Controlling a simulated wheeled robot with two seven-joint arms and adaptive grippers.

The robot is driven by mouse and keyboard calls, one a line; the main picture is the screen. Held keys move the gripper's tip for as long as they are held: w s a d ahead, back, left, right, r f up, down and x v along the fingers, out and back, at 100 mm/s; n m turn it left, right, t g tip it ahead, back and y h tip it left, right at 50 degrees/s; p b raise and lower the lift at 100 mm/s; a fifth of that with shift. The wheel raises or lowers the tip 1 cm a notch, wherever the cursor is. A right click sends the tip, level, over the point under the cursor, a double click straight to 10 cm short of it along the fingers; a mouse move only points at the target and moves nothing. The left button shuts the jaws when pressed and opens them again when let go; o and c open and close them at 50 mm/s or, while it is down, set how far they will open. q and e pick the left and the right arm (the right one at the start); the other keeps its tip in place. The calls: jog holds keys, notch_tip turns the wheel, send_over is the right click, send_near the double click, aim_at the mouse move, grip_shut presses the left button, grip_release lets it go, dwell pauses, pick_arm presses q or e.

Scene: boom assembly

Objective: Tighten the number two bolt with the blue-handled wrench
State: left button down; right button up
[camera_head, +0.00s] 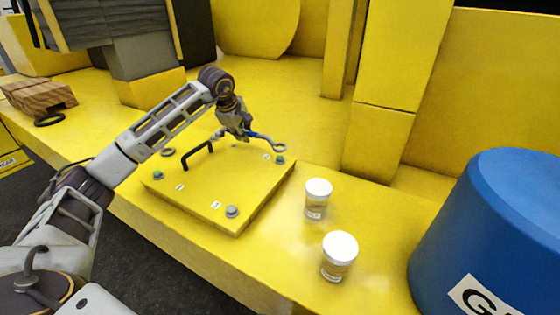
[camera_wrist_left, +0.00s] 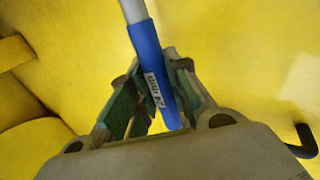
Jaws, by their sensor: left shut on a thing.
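The blue-handled wrench (camera_head: 262,137) is in the grasp of my left gripper (camera_head: 243,132). Its ring end (camera_head: 280,146) points right, close to the green-marked bolt (camera_head: 280,160) at the plate's right corner; I cannot tell whether they touch. In the left wrist view the shut fingers (camera_wrist_left: 158,95) clasp the blue handle (camera_wrist_left: 146,48), which bears a small white label. The yellow plate (camera_head: 205,190) also has a green-marked bolt (camera_head: 157,175) at left and a grey bolt (camera_head: 232,211) at the front. The plate's number labels are too small to read. My right gripper is out of view.
A black handle (camera_head: 196,156) rises from the plate. Two white-lidded jars (camera_head: 317,196) (camera_head: 339,254) stand right of it. A large blue container (camera_head: 490,235) fills the right side. Wooden blocks (camera_head: 38,95) lie far left. Yellow uprights (camera_head: 385,110) stand behind.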

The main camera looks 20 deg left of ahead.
pick_arm(q)
jog(key=shift+r+p, duration=1.2)
jog(key=shift+r, duration=0.4)
